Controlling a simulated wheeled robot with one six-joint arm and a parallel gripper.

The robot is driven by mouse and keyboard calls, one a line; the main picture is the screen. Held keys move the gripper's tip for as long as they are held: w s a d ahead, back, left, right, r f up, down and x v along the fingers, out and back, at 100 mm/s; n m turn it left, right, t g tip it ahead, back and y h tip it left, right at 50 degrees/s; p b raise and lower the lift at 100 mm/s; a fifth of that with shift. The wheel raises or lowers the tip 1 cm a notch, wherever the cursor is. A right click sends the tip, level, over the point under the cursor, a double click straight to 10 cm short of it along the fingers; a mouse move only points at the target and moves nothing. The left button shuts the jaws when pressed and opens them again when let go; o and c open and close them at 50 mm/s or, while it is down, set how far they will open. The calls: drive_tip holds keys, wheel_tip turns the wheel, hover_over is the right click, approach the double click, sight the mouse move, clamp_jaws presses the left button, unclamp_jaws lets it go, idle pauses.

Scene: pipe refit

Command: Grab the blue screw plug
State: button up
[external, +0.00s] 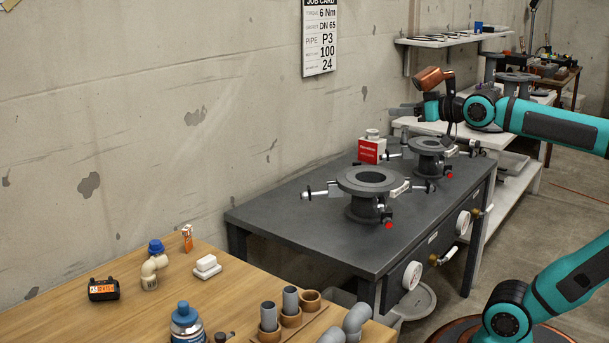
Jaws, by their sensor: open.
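A blue screw plug (155,246) sits on the upper end of a cream elbow pipe (150,272) on the wooden table at the lower left. My gripper (398,111) is at the upper right, raised above the dark workbench and pointing left. It is open, and I see nothing between its fingers. It is far from the blue plug, across the workbench and the gap between the tables.
The wooden table (130,318) also holds an orange-display device (103,289), a white block (207,265), a blue-topped bottle (186,321) and grey pipes in a wooden holder (291,318). The dark workbench (290,230) carries two flanged fittings (368,181) and a red-and-white box (371,150).

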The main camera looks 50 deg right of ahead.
drive_tip(key=w+a+r+n+g+y, duration=0.1)
drive_tip(key=w+a+g, duration=0.1)
drive_tip(key=w+a, duration=0.35)
drive_tip(key=w+a+r+g, duration=0.1)
drive_tip(key=w+a, duration=0.2)
drive_tip(key=w, duration=0.5)
drive_tip(key=n+g, duration=0.3)
drive_tip(key=g, duration=0.6)
hover_over(155, 242)
drive_tip(key=s+d, duration=0.2)
drive_tip(key=s, duration=0.4)
wheel_tip(155, 242, down, 20)
drive_tip(key=r, duration=0.1)
drive_tip(key=shift+h, duration=0.3)
drive_tip(key=x, duration=1.7)
drive_tip(key=shift+w+d+r, duration=0.1)
drive_tip(key=shift+w, duration=0.2)
drive_tip(key=shift+c, duration=0.4)
drive_tip(key=c, duration=0.7)
